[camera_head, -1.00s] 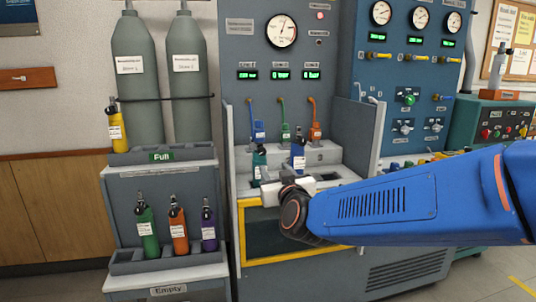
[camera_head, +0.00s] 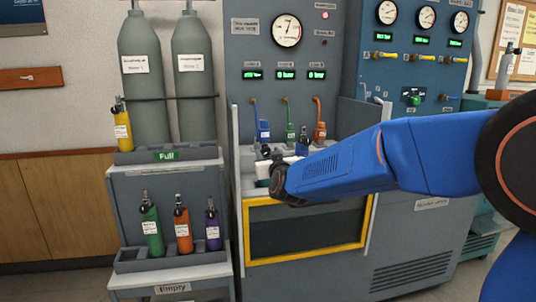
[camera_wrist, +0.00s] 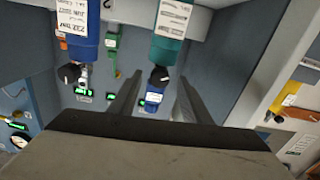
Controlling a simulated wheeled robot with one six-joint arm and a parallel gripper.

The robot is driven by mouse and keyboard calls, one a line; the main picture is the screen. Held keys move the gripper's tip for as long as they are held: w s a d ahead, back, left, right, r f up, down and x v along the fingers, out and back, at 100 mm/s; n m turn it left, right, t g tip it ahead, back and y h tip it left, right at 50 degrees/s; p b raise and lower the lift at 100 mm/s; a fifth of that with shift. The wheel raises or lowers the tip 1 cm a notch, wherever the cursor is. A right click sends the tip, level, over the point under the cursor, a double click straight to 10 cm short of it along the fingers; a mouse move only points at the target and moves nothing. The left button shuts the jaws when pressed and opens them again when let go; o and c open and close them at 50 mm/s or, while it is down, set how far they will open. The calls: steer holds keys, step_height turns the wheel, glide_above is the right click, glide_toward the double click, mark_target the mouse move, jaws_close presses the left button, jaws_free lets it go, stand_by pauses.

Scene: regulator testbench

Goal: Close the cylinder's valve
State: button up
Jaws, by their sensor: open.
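A teal cylinder (camera_wrist: 172,30) with a white label and a black valve knob (camera_wrist: 159,77) shows upside down in the wrist view. A blue cylinder (camera_wrist: 80,35) with a valve is to its left. In the head view the teal cylinder (camera_head: 263,171) stands on the bench, mostly covered by my wrist; the blue one is mostly hidden behind my arm. My gripper (camera_wrist: 160,76) is open, with the teal cylinder's black knob appearing between its two fingertips. I cannot tell whether the fingers touch it. In the head view my wrist hides the fingers.
Blue, green and orange hoses (camera_head: 288,118) rise behind the bench. A rack on the left holds a yellow cylinder (camera_head: 122,130) and, on its lower shelf, green, orange and purple cylinders (camera_head: 182,230). Bench side walls stand close on both sides. Gauges and valves (camera_head: 411,97) fill the right panel.

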steer(key=shift+w+a, duration=0.15)
steer(key=shift+w, duration=0.35)
steer(key=c, duration=1.1)
steer(key=shift+o, duration=0.2)
